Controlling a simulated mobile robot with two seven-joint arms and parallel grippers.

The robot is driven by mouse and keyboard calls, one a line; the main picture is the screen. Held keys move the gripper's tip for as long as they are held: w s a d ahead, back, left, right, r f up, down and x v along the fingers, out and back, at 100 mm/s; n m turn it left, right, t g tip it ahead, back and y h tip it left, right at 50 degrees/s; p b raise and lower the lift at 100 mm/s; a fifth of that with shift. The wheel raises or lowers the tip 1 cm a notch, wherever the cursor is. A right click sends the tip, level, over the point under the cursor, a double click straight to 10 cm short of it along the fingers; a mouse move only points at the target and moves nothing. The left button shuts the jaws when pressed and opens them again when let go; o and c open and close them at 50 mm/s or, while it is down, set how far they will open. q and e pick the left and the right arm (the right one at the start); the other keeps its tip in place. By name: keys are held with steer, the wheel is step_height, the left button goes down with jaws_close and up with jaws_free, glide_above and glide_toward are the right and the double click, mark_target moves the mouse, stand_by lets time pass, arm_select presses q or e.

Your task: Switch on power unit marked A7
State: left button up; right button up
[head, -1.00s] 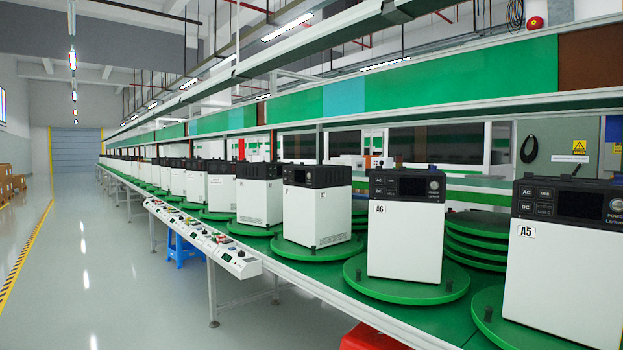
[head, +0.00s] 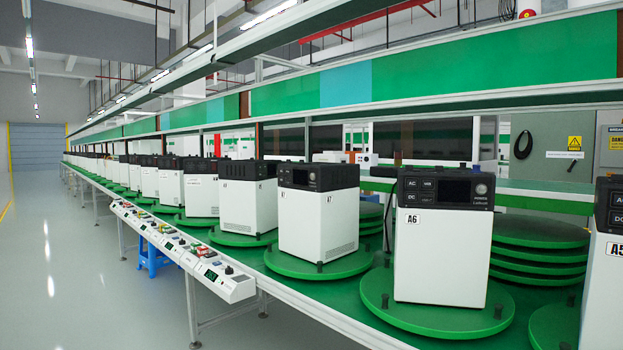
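A row of white power units with black tops stands on green turntables along the line. A unit marked A5 (head: 607,290) is cut off at the right edge. Neither gripper is in view.
Control boxes (head: 228,286) with knobs run along the line's front edge. A blue stool (head: 152,255) stands under the line. Stacked green discs (head: 540,245) lie behind A6. The grey floor (head: 70,290) at the left is clear.

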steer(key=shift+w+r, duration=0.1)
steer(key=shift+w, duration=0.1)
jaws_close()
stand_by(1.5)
